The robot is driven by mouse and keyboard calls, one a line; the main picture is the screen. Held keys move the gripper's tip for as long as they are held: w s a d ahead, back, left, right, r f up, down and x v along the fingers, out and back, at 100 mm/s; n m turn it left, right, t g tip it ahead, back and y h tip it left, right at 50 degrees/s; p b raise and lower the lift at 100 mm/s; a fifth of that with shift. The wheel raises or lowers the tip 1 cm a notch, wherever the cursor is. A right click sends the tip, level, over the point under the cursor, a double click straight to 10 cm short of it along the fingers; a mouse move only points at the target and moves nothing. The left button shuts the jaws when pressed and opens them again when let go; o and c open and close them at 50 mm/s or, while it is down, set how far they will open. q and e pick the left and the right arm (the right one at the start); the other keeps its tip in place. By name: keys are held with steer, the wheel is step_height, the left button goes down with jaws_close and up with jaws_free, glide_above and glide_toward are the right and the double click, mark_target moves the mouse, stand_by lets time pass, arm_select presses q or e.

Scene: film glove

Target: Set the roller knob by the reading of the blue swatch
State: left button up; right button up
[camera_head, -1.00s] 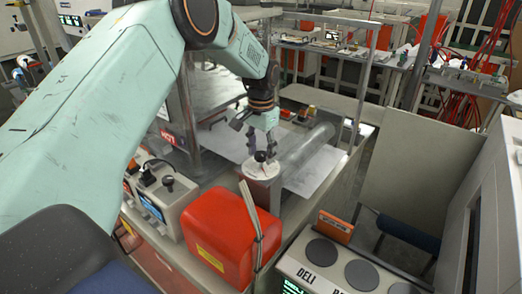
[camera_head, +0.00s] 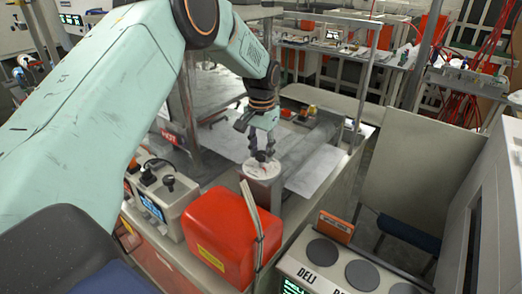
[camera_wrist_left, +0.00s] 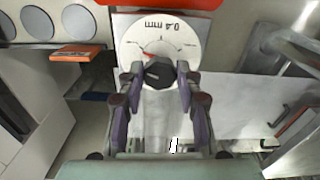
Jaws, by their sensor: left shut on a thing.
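The roller knob (camera_wrist_left: 158,73) is black and sits at the lower edge of a white round dial (camera_wrist_left: 150,38) with a scale, print and a red pointer mark. My left gripper (camera_wrist_left: 156,82) is shut on the knob, one finger on each side. In the head view the left gripper (camera_head: 262,148) reaches down from above onto the dial (camera_head: 261,169), which tops a grey post. A grey roller (camera_head: 312,140) lies behind it. I cannot make out a blue swatch or its reading. My right gripper is in neither view.
A red box (camera_head: 222,232) stands just in front of the dial post. A device with knobs and a small blue screen (camera_head: 151,206) stands to its left. A panel with round grey discs (camera_head: 361,275) is at front right.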

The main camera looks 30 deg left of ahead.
arm_select(q)
steer(key=n, duration=0.5)
steer(key=shift+w+r, duration=0.15)
steer(key=shift+n, duration=2.4)
steer(key=shift+w, duration=0.1)
steer(key=o, duration=1.2)
steer(key=shift+c, duration=0.2)
steer(key=shift+s, duration=0.2)
